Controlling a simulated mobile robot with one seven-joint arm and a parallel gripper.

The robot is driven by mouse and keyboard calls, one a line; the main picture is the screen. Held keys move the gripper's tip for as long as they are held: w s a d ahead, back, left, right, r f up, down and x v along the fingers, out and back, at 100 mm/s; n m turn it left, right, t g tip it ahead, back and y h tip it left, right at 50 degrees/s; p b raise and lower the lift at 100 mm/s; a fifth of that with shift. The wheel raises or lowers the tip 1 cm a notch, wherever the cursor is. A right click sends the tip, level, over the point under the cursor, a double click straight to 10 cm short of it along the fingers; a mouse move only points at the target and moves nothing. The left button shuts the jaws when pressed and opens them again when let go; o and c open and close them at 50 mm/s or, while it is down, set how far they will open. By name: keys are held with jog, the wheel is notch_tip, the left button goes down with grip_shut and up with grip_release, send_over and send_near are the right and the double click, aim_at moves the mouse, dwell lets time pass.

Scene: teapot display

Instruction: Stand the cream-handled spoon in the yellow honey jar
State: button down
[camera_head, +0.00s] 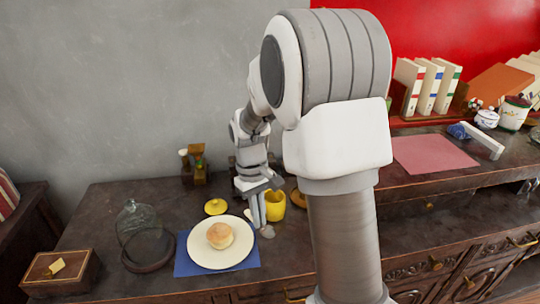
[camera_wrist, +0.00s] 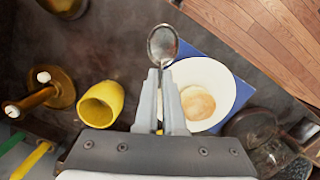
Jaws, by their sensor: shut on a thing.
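My gripper (camera_wrist: 160,78) is shut on the spoon, holding it between its fingertips. The spoon's metal bowl (camera_wrist: 162,42) sticks out beyond the fingertips in the wrist view; most of its handle is hidden by the fingers. In the head view my gripper (camera_head: 257,208) points down between the plate and the jar, and the spoon bowl (camera_head: 267,231) shows just below it. The yellow honey jar (camera_head: 275,205) stands on the dark counter just right of my gripper. In the wrist view the jar (camera_wrist: 102,103) is left of the fingers, apart from the spoon.
A cream plate (camera_head: 235,255) with a bun (camera_head: 220,235) lies on a blue cloth (camera_head: 183,262). A yellow lid (camera_head: 215,207) lies behind it. A glass dome (camera_head: 133,220) and wooden box (camera_head: 60,275) stand at left. A wooden stand (camera_head: 197,163) is at the back.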

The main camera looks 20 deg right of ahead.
jog(key=d+r+n+g+h, duration=0.1)
jog(key=d+r+n+h, duration=0.2)
jog(key=d+n+h, duration=0.8)
jog(key=w+a+r+n+t+h+p, duration=0.25)
jog(key=w+a+r+n+t, duration=0.25)
jog(key=w+r+n+t, duration=0.5)
jog(key=shift+s+f+n+t+h+b, duration=0.2)
jog(key=shift+f+t+b, duration=0.25)
jog(key=shift+f+b, duration=1.65)
jog(key=shift+s+f+n+t+h+b, duration=0.15)
jog(key=shift+f+t+b, duration=0.25)
jog(key=shift+f+b, duration=1.7)
jog(key=shift+s+f+n+t+h+b, duration=0.2)
jog(key=shift+f+t+b, duration=0.45)
jog(key=shift+f, duration=2.7)
jog(key=c, duration=0.9)
grip_release()
jog(key=shift+c, duration=0.2)
jog(key=shift+a, duration=0.1)
